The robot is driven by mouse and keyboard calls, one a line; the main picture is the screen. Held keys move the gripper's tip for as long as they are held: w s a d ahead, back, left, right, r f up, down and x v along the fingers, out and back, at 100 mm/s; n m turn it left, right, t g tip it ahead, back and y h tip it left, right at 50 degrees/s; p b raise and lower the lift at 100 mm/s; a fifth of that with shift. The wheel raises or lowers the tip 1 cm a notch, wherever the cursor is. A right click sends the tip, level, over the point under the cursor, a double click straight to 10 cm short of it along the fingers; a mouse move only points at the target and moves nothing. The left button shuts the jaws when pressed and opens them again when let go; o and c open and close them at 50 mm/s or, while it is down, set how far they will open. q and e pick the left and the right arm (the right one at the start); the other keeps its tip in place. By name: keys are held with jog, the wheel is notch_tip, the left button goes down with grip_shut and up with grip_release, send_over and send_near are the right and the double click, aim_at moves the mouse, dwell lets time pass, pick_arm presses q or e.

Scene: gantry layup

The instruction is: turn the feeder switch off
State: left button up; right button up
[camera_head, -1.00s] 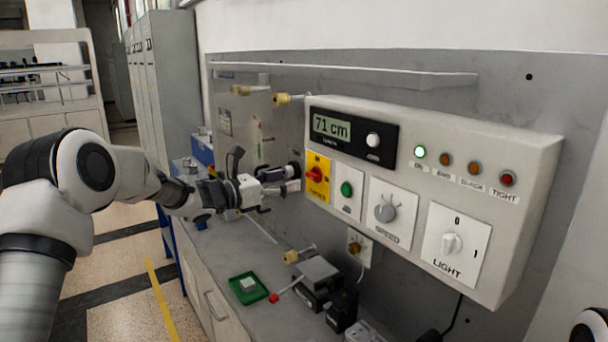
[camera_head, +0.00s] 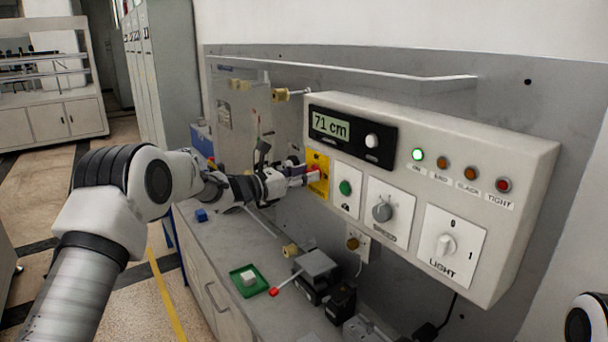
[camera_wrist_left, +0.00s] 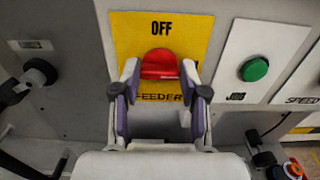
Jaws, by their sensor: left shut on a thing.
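The feeder switch is a red knob (camera_wrist_left: 159,65) on a yellow plate (camera_wrist_left: 190,32) marked OFF at the top and FEEDER below. In the head view the yellow plate (camera_head: 318,163) sits at the left end of the grey control box (camera_head: 480,150). My left gripper (camera_wrist_left: 159,82) is at the red knob, its two fingers on either side of the knob's lower part, shut on it. In the head view my left gripper (camera_head: 304,175) reaches the plate from the left and partly hides the knob. My right gripper is not in view.
Right of the plate are a green button (camera_head: 345,188), a SPEED dial (camera_head: 382,212) and a LIGHT switch (camera_head: 446,245). A green tray (camera_head: 262,284) with a white block and a red-tipped lever (camera_head: 274,292) are on the bench below.

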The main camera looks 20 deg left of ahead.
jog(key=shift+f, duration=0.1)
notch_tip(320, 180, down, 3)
jog(key=b, duration=0.3)
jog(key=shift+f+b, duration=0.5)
jog(key=shift+b, duration=0.1)
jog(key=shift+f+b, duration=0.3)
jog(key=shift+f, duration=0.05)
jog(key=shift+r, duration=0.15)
pick_arm(q)
jog(key=n+p, duration=0.1)
jog(key=n, duration=1.7)
jog(key=shift+w+a+f+p, duration=0.15)
jog(key=shift+a+p, duration=0.05)
jog(key=shift+p, duration=0.2)
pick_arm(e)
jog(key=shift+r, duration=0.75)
pick_arm(q)
jog(key=o, duration=1.1)
